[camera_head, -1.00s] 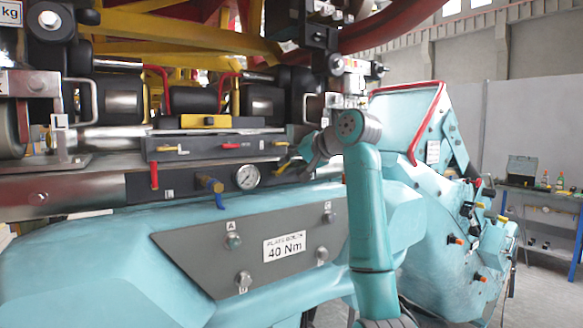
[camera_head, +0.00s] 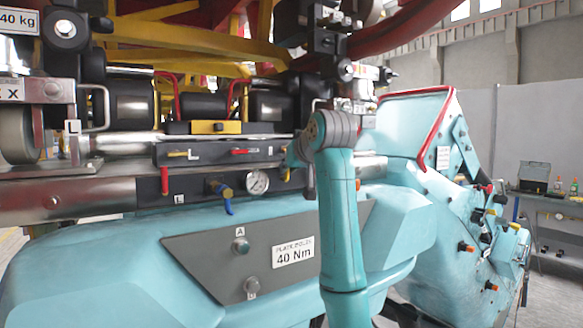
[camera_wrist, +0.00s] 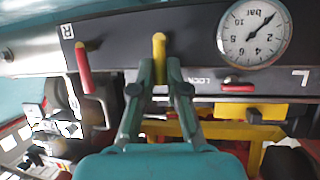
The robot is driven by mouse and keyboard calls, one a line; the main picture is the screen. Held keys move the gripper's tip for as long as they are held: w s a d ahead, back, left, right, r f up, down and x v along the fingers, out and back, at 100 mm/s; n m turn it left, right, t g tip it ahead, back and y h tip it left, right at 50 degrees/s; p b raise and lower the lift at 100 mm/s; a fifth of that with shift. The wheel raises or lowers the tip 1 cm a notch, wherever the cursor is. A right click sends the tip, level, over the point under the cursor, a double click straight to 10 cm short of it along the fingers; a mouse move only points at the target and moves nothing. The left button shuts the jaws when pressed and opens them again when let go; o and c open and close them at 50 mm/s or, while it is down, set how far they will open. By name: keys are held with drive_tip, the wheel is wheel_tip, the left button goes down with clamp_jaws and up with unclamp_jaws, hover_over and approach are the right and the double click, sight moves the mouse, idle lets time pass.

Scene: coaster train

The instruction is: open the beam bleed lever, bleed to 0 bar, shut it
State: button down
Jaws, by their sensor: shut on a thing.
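The yellow lever (camera_wrist: 159,45) stands on the dark beam face in the wrist view, between the red lever beside the R label and the pressure gauge (camera_wrist: 254,33). My gripper (camera_wrist: 159,70) is shut on the lever's lower end, a finger on each side. The gauge's dark needle points up and right in the wrist view; its exact reading is too small to tell. In the head view the gauge (camera_head: 257,182) sits on the beam. There my wrist hides the yellow lever and most of my gripper (camera_head: 297,152).
A red lever (camera_wrist: 83,68) is close beside my gripper. A blue-handled brass tap (camera_head: 222,193) is left of the gauge, and another red lever (camera_head: 164,180) is further left. A lock block (camera_head: 217,127) and black cylinders stand above.

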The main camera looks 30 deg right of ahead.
drive_tip(key=shift+a+h, duration=0.1)
drive_tip(key=shift+h, duration=0.2)
drive_tip(key=c, duration=1.2)
unclamp_jaws()
drive_tip(key=v, duration=1.2)
drive_tip(key=shift+f, duration=0.1)
